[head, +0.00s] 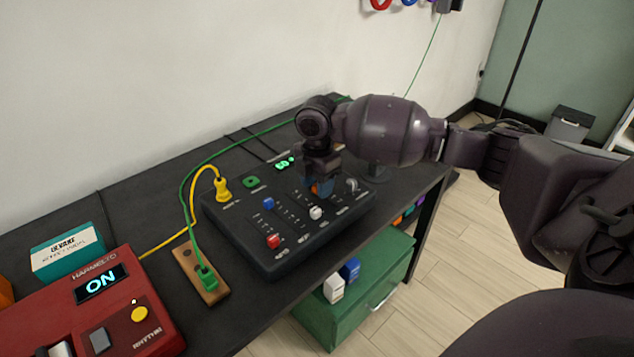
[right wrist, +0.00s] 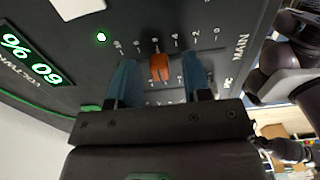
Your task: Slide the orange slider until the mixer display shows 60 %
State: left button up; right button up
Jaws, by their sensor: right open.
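The dark mixer (head: 262,235) lies on the black table, with its green-lit display (head: 285,162) at the back, too small to read in the head view. In the right wrist view the display (right wrist: 32,60) is upside down and reads 60 %. The orange slider (right wrist: 160,67) stands near the 6 mark of its scale; in the head view it is mostly hidden by my right gripper (head: 319,187). My right gripper (right wrist: 161,82) is open, its blue fingers on either side of the slider with gaps visible. My left gripper is not in view.
Other sliders stand on the mixer: blue (head: 268,203), red (head: 273,241) and white (head: 316,213). A yellow plug (head: 222,187) and green cable lie to the left. A red box (head: 95,310) showing ON sits at front left. A green drawer box (head: 345,305) is below the table.

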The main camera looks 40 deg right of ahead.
notch_tip(320, 180, up, 11)
jog(key=p, duration=0.2)
jog(key=shift+p, duration=0.4)
jog(key=shift+f, duration=0.1)
dwell(0.3)
